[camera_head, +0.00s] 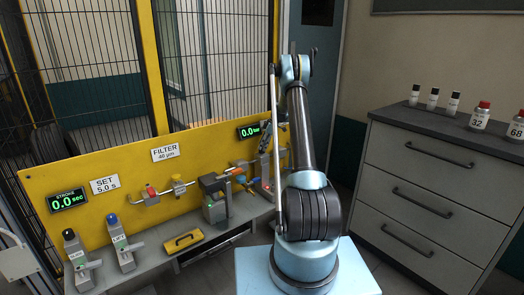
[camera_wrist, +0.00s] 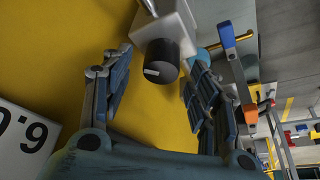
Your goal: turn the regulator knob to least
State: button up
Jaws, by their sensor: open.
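The regulator knob (camera_wrist: 160,62) is a short dark cylinder with a white mark on its end face. It sits on a pale grey body (camera_wrist: 163,28) in front of the yellow panel. My gripper (camera_wrist: 156,68) is open, with one finger to the left of the knob and the other to its right. I see gaps at the sides and cannot tell whether either finger touches it. In the head view the knob and my gripper are not clearly visible near my arm; a pressure display (camera_head: 249,131) reads 0.0 bar there.
The yellow panel (camera_head: 110,165) carries a filter label (camera_head: 165,152) and valves. Blue and orange fittings (camera_wrist: 232,40) are close on the right. Two levers stand on the bench. A drawer cabinet (camera_head: 430,180) is at right.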

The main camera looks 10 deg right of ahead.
jog(key=v, duration=0.9)
jog(key=shift+r, duration=0.15)
